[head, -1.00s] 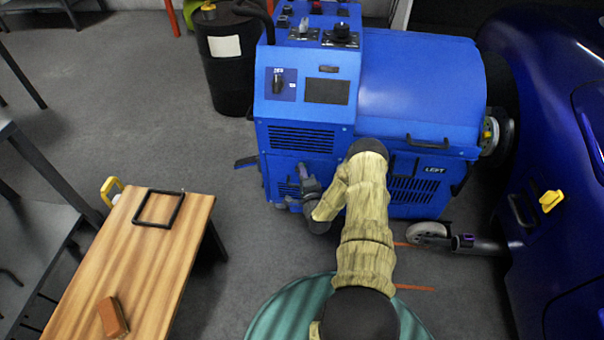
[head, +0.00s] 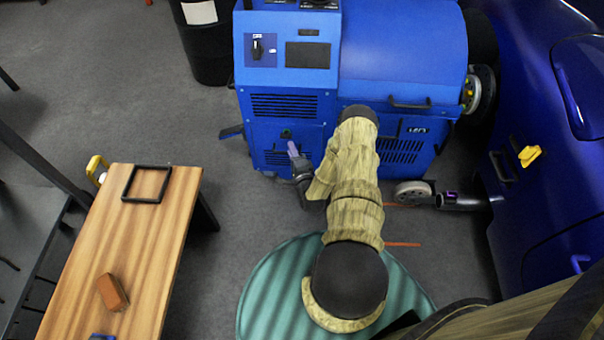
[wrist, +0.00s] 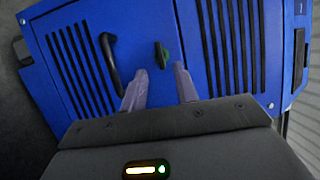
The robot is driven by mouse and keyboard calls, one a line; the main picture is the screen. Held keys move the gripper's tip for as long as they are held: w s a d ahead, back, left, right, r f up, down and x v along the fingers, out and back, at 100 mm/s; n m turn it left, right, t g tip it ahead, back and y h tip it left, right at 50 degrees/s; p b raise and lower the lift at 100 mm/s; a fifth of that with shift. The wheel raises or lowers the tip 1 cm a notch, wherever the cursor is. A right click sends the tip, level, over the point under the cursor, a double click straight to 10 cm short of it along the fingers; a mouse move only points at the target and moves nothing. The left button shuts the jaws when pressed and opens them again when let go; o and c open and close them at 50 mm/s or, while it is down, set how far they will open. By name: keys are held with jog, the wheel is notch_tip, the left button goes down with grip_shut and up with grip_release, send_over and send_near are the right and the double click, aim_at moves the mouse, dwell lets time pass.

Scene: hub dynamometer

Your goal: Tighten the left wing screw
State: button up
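The blue dynamometer unit (head: 400,60) marked LEFT stands in front of me. In the wrist view a small dark green wing-shaped screw (wrist: 162,55) sticks out of its blue lower panel. A small dark spot on the panel in the head view (head: 286,133) seems to be the same screw. My gripper (wrist: 160,70) is open and empty in the wrist view, its two pale purple fingers apart. The screw shows just beyond the fingertips, roughly between them, and nothing is gripped. In the head view my gripper (head: 293,150) is in front of the lower panel; whether it touches is unclear.
A black curved handle (wrist: 110,63) sits left of the screw, with vent slots on both sides. A wooden bench (head: 130,250) with a brown block (head: 112,292) stands at left. A blue car (head: 545,150) is close on the right. A black drum (head: 207,50) stands behind.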

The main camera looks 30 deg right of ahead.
jog(key=p+v, duration=0.2)
jog(key=v, duration=0.9)
jog(key=shift+s, duration=0.2)
